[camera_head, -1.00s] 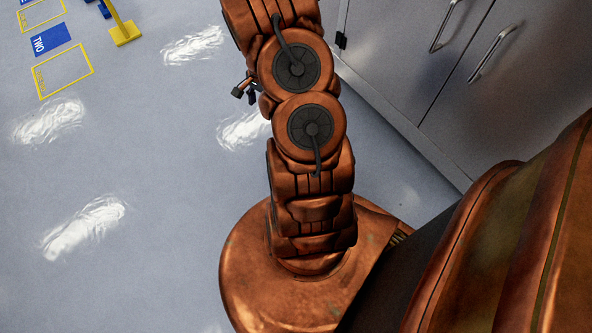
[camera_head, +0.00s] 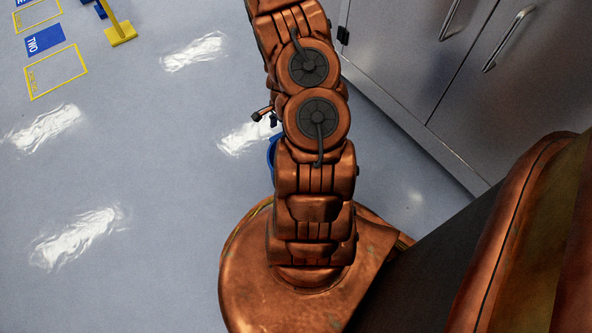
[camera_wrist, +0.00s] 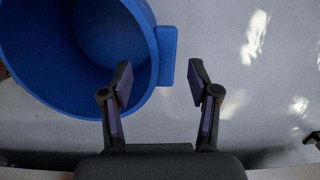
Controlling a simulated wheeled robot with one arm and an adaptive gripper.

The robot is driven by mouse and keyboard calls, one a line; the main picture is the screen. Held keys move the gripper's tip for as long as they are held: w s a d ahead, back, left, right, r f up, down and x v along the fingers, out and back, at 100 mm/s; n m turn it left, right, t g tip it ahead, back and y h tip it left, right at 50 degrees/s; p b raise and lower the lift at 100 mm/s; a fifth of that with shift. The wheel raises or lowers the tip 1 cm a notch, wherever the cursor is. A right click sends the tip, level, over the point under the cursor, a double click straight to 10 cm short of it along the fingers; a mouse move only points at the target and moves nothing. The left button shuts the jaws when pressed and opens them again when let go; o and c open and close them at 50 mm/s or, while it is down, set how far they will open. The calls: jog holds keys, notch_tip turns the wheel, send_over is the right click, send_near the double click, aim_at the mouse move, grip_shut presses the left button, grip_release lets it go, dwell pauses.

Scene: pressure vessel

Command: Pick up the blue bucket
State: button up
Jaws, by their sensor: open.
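The blue bucket (camera_wrist: 100,38) fills the upper left of the wrist view, its open mouth facing the camera. A flat blue tab (camera_wrist: 168,56) sticks out from the right side of its rim. My gripper (camera_wrist: 160,82) is open and empty. Its left finger overlaps the bucket's mouth in the picture, and its right finger is outside, to the right of the tab. The rim and tab show between the fingers; I cannot tell how far beyond the tips they are. In the head view only a blue sliver of the bucket (camera_head: 271,156) shows; my arm hides the rest.
A grey cabinet (camera_head: 430,70) with metal handles stands at the upper right. A yellow post (camera_head: 121,30) and floor markings, one a blue "TWO" panel (camera_head: 44,40), are at the upper left. The grey floor left of my arm is clear.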

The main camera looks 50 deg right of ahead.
aim_at(272, 147)
jog(key=f, duration=0.1)
jog(key=f+b, duration=0.1)
jog(key=f, duration=0.1)
jog(key=f+b, duration=0.1)
jog(key=shift+w+a+f, duration=0.2)
jog(key=shift+w+f, duration=0.05)
jog(key=shift+f, duration=0.05)
grip_shut()
dwell(0.5)
